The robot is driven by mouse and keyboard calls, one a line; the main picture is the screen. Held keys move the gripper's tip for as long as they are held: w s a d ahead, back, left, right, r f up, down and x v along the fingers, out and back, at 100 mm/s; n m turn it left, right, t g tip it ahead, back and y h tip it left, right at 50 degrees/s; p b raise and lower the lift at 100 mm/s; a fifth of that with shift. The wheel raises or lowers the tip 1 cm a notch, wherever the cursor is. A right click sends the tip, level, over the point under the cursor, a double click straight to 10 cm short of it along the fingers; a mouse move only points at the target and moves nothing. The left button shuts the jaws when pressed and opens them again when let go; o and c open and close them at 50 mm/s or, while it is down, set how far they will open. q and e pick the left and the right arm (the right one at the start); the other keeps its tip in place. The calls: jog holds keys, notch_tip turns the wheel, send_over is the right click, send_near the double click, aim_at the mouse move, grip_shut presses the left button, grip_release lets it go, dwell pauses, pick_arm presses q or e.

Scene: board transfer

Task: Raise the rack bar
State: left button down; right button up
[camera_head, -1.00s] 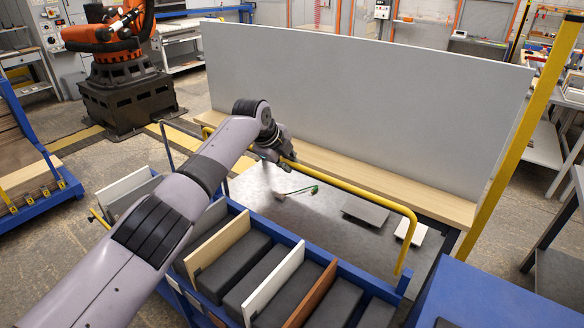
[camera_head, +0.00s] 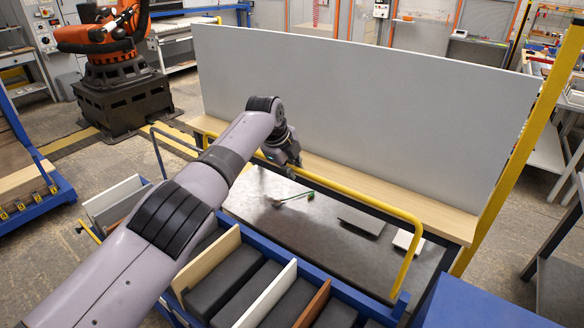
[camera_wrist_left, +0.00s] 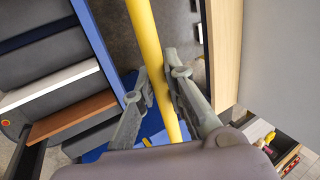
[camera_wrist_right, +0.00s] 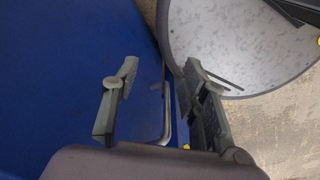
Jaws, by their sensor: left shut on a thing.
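The yellow rack bar (camera_head: 350,192) runs along the near side of the work table, then bends down at its right end to the blue rack (camera_head: 330,282). My left gripper (camera_head: 290,165) is at the bar's upper left stretch. In the left wrist view the bar (camera_wrist_left: 146,40) passes between the two fingers of my left gripper (camera_wrist_left: 165,92), which is shut on it. My right gripper (camera_wrist_right: 160,85) shows only in the right wrist view. Its fingers are apart with nothing between them, above a blue surface.
The rack holds several upright boards, among them a white one (camera_head: 266,296), between dark blocks. A large grey panel (camera_head: 360,110) stands behind the bar on a wooden ledge.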

jog(key=shift+d, duration=0.2)
pick_arm(q)
jog(key=c, duration=1.6)
grip_release()
pick_arm(e)
jog(key=shift+d, duration=0.25)
pick_arm(q)
jog(key=shift+r, duration=0.15)
jog(key=shift+s+a+r, duration=0.15)
jog(key=shift+s+r, duration=0.05)
jog(key=shift+r, duration=0.35)
jog(key=v, duration=1)
jog(key=shift+s+r, duration=0.2)
pick_arm(e)
jog(key=shift+a, duration=0.1)
pick_arm(q)
jog(key=shift+a, duration=0.2)
